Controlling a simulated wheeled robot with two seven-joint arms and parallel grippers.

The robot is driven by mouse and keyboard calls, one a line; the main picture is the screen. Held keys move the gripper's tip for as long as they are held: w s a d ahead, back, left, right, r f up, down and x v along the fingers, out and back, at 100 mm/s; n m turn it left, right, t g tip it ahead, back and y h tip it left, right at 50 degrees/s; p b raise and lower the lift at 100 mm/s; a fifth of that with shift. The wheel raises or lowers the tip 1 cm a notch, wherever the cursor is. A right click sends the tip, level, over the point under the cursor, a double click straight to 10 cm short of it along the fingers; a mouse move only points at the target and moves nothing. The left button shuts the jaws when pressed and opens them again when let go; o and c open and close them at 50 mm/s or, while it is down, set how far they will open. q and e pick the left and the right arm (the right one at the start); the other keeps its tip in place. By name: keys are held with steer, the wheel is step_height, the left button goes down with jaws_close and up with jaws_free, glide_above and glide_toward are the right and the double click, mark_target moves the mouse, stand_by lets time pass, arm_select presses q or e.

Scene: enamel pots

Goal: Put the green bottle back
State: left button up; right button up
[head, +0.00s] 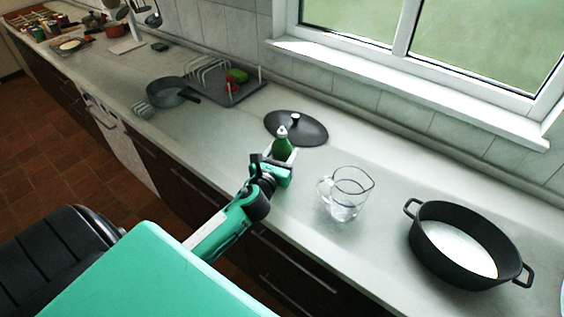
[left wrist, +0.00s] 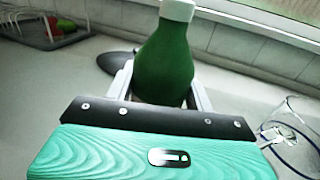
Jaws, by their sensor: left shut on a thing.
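The green bottle (head: 283,147) with a white cap is upright in my left gripper (head: 279,160), over the counter in front of the black lid. In the left wrist view the bottle (left wrist: 165,62) stands between the two pale fingers of the left gripper (left wrist: 163,88), which are shut on it. The bottle's lower part is hidden by the gripper, so I cannot tell whether it touches the counter. My right gripper does not show in either view.
A black lid (head: 308,131) lies behind the bottle. A glass jug (head: 345,196) stands to its right, then a black pot (head: 466,246) with white contents. A grey pan (head: 171,93) and a dish rack (head: 231,92) are at the left. Counter between rack and lid is clear.

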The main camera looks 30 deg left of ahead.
arm_select(q)
step_height(320, 180, down, 4)
steer(key=shift+r+b, duration=0.2)
steer(key=shift+b, duration=0.15)
steer(key=shift+f, duration=0.2)
steer(key=o, duration=1.2)
steer(key=shift+c, duration=0.2)
steer(key=shift+r, duration=0.1)
